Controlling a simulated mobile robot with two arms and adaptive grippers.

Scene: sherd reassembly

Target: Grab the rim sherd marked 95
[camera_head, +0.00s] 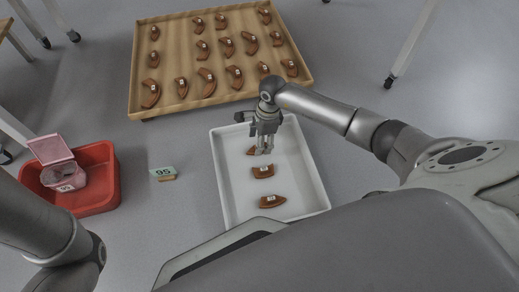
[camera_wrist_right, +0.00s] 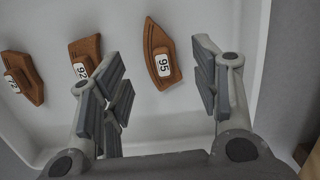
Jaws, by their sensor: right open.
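The rim sherd marked 95 (camera_wrist_right: 159,45) is a reddish-brown curved piece with a white label, lying flat in the white tray (camera_head: 226,194). In the head view this sherd (camera_head: 251,151) is mostly hidden behind my right gripper. My right gripper (camera_head: 264,150) is above the far part of the tray, open and empty. In the right wrist view sherd 95 lies between and a little beyond the spread fingers. I cannot tell the exact height above it. My left gripper is out of view.
The sherd marked 92 (camera_wrist_right: 88,50) lies close beside the left finger, with another sherd (camera_wrist_right: 25,80) farther left. A wooden tray (camera_head: 178,45) of several sherds stands behind.

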